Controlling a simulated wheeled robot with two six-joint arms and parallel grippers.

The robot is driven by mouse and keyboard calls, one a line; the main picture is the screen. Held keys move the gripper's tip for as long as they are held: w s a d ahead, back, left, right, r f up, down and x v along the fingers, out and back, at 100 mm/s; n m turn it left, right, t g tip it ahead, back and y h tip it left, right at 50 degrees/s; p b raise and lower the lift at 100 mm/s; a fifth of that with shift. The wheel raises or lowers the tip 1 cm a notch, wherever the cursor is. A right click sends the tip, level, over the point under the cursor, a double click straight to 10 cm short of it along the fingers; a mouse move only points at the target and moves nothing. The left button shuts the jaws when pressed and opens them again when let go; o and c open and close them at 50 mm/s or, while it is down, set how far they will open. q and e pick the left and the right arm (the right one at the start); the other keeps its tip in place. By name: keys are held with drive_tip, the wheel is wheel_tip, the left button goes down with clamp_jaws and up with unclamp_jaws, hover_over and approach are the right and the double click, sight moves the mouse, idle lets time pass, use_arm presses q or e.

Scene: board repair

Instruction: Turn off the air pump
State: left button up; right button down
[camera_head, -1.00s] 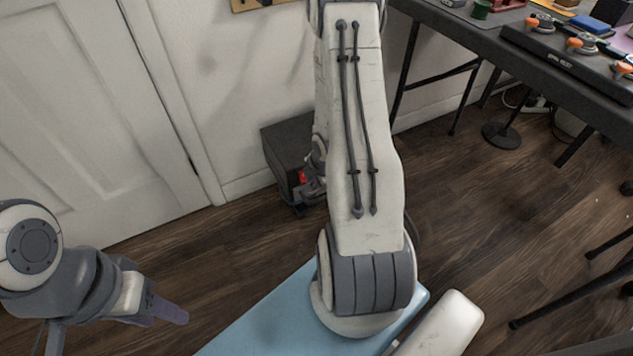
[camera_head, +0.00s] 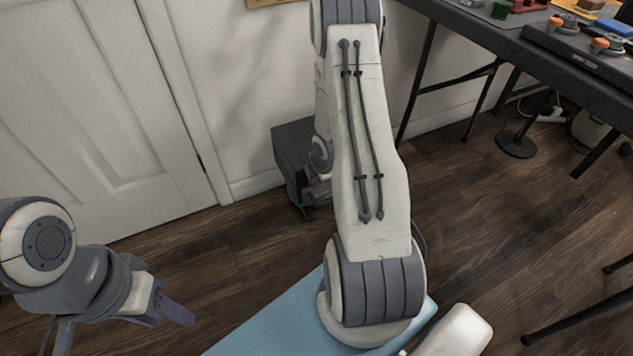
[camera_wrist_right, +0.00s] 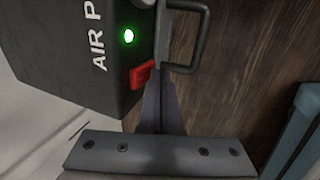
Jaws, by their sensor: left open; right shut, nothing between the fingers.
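The air pump (camera_head: 292,150) is a dark box on the floor against the wall, partly hidden behind my right arm. In the right wrist view its dark side (camera_wrist_right: 60,50) carries white "AIR P" lettering, a lit green light (camera_wrist_right: 128,36) and a red switch (camera_wrist_right: 142,74). My right gripper (camera_wrist_right: 159,88) is shut and empty, its fingertips right beside the red switch; I cannot tell whether they touch it. In the head view this gripper (camera_head: 317,191) is at the pump's front, mostly covered by the arm. My left gripper (camera_head: 178,313) is open and empty at the lower left, far from the pump.
A dark metal handle (camera_wrist_right: 188,66) sticks out of the pump beside the switch. A black table (camera_head: 480,40) with parts on it stands at the upper right, its legs on the wood floor. A white door (camera_head: 90,110) is at the left. Floor left of the pump is clear.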

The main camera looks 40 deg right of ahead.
use_arm(q)
drive_tip(key=shift+f, duration=0.25)
use_arm(e)
drive_tip(key=shift+w+d+r, duration=0.1)
drive_tip(key=shift+w+r, duration=0.1)
drive_tip(key=shift+r, duration=0.5)
drive_tip(key=s+b, duration=0.1)
drive_tip(key=s, duration=0.2)
drive_tip(key=shift+s+a+b, duration=0.25)
drive_tip(key=shift+a+b, duration=0.1)
drive_tip(key=shift+a, duration=0.05)
use_arm(q)
drive_tip(key=shift+s+d+r+p, duration=0.1)
drive_tip(key=shift+s+r+p, duration=0.1)
drive_tip(key=shift+r+p, duration=0.65)
drive_tip(key=shift+s+r+p, duration=0.2)
drive_tip(key=shift+r+p, duration=0.3)
drive_tip(key=shift+p, duration=0.65)
drive_tip(key=shift+s+d+r+p, duration=0.1)
drive_tip(key=shift+s+r+p, duration=0.1)
drive_tip(key=shift+r+p, duration=0.65)
use_arm(e)
drive_tip(key=v, duration=1)
drive_tip(key=shift+s+a+r, duration=0.15)
drive_tip(key=shift+r, duration=0.15)
use_arm(q)
drive_tip(key=shift+f, duration=0.15)
